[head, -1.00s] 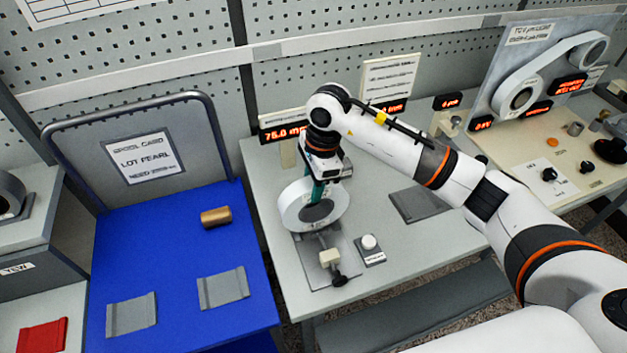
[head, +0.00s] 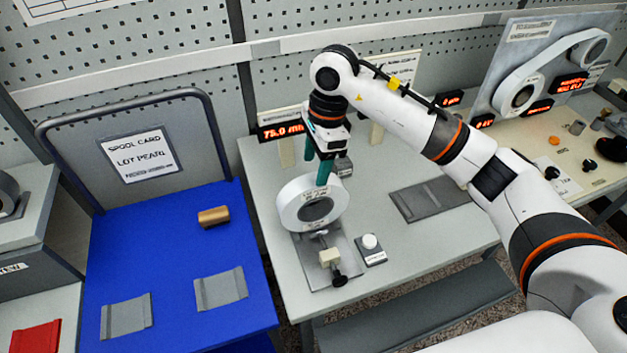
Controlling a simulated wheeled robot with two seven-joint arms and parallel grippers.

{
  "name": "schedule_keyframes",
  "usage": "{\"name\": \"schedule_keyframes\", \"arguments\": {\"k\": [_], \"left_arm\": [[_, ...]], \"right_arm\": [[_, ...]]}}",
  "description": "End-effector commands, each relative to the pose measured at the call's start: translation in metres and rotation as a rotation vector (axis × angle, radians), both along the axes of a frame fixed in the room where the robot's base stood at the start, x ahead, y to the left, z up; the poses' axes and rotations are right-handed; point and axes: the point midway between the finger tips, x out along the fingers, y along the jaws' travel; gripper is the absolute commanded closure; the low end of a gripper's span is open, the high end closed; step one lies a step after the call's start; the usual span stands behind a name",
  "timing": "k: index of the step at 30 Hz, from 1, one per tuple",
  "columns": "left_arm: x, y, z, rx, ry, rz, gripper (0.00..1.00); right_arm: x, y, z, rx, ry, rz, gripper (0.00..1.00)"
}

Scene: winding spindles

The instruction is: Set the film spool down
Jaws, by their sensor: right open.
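The film spool (head: 291,207), a white ring with a dark centre, stands upright on the grey fixture plate (head: 343,274) on the light table. My right gripper (head: 317,172) points down just above and behind the spool's upper edge. Its teal fingers are open, with a gap between them, and their tips come close to the rim; I cannot tell if they touch it. My left gripper is not in view.
A clamp with a dark knob (head: 339,280) sits at the plate's front, beside a white button (head: 370,241). A blue cart (head: 180,270) on the left carries a copper cylinder (head: 214,217) and grey cradles. A grey pad (head: 430,199) lies right on the table.

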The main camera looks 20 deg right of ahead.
Motion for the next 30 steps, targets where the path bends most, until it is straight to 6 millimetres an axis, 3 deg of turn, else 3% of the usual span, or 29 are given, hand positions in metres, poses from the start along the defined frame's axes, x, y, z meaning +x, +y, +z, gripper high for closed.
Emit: {"name": "schedule_keyframes", "arguments": {"k": [6,10,30], "left_arm": [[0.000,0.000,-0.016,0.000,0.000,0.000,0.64],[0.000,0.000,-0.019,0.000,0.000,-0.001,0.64],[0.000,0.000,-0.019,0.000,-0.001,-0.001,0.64]], "right_arm": [[0.001,-0.007,0.041,0.000,-0.004,-0.001,0.42],[0.001,-0.009,0.056,0.000,-0.001,-0.001,0.42],[0.000,-0.010,0.063,0.000,0.001,0.000,0.42]]}}
